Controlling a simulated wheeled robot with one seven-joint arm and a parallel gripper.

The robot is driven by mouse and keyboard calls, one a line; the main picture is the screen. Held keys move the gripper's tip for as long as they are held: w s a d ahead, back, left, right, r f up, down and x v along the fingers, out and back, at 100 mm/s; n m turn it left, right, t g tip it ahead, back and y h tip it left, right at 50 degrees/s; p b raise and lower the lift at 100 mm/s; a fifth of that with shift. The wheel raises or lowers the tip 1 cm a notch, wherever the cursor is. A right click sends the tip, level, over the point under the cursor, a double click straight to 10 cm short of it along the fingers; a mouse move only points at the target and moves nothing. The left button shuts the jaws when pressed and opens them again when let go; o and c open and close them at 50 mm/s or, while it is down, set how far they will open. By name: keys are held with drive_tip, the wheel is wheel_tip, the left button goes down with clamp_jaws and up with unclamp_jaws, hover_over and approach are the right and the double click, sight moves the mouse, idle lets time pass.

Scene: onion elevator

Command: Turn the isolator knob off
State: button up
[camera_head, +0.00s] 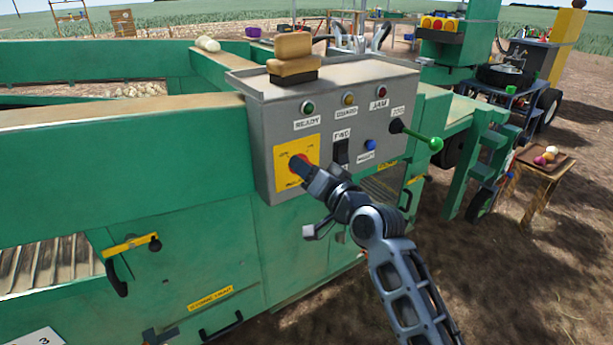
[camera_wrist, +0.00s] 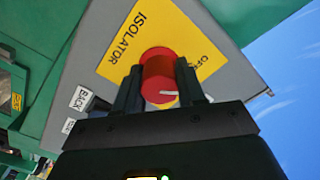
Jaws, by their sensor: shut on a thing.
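The isolator knob (camera_wrist: 158,77) is a red round knob with a white pointer mark, on a yellow plate (camera_wrist: 120,42) in the wrist view. The plate reads ISOLATOR and has the word OFF near the knob's right side. The white mark sits low on the knob, toward its lower right. My gripper (camera_wrist: 158,80) has one finger on each side of the knob and is shut on it. In the head view the yellow plate (camera_head: 283,155) is on the front of the grey control box (camera_head: 262,128), and my gripper (camera_head: 300,168) covers most of the knob.
On the same box are a black switch (camera_head: 341,151), a blue button (camera_head: 370,145) and a green-tipped lever (camera_head: 434,143) that sticks out to the right. A tan padded block (camera_head: 293,52) sits on top. A green machine wall surrounds the box.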

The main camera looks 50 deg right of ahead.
drive_tip(key=shift+d+n+b, duration=0.15)
drive_tip(key=shift+n+b, duration=0.35)
drive_tip(key=shift+n, duration=0.5)
drive_tip(key=shift+r, duration=0.1)
drive_tip(key=o, duration=1.1)
drive_tip(key=shift+c, duration=0.2)
drive_tip(key=v, duration=0.8)
